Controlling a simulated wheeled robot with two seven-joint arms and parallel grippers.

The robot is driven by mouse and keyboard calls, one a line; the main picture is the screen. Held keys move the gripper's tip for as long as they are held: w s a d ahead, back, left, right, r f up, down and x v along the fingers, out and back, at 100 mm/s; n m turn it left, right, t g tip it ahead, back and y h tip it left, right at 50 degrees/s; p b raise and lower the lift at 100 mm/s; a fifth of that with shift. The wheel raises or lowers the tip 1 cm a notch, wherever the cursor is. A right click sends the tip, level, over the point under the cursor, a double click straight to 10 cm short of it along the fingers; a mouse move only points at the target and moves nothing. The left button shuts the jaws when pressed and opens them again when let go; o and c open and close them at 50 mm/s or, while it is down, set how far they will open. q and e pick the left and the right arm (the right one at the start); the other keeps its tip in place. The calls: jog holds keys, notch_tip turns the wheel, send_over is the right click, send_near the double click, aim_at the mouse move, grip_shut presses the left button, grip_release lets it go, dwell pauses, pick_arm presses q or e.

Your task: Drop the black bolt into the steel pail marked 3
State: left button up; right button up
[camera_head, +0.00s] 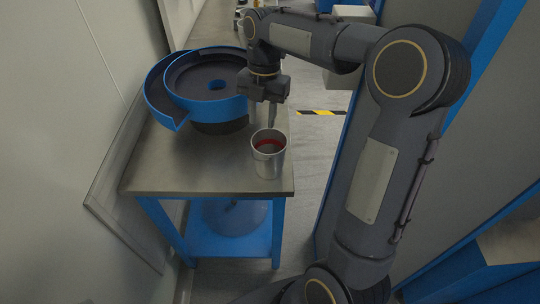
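A steel pail (268,168) stands upright near the front right corner of the metal-topped table (165,165). Something red shows inside it; I cannot tell what it is, and no number is readable on the pail. My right gripper (263,116) points down just behind and above the pail's rim. Its fingers are small and dark here, so I cannot tell whether they are open or shut or hold anything. I cannot make out a black bolt. My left gripper is not in view.
A blue-rimmed round feeder bowl (177,118) with a dark inside takes up the table's back left. The table's front left is clear. A wall (60,120) runs along the left. A black-and-yellow strip (322,112) lies on the floor at the right.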

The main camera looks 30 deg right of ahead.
notch_tip(320, 180, up, 8)
jog(key=shift+w+d+f+p, duration=0.15)
jog(key=shift+w+d+p, duration=0.2)
jog(key=shift+d+p, duration=0.1)
jog(key=s+a+f+m+t, duration=0.2)
jog(key=s+f+m, duration=0.1)
jog(key=s+m, duration=0.4)
jog(key=s+a+f+m+t+y, duration=0.1)
jog(key=s+a+f+m+t, duration=0.1)
jog(key=s+m, duration=0.6)
jog(key=s+a+f+m+t+y, duration=0.1)
jog(key=s+a+f+m+t, duration=0.1)
jog(key=s+a+f+m, duration=0.2)
jog(key=s+m, duration=0.3)
jog(key=m, duration=0.5)
jog(key=shift+s+t, duration=0.3)
jog(key=shift+t, duration=0.1)
jog(key=shift+f, duration=0.1)
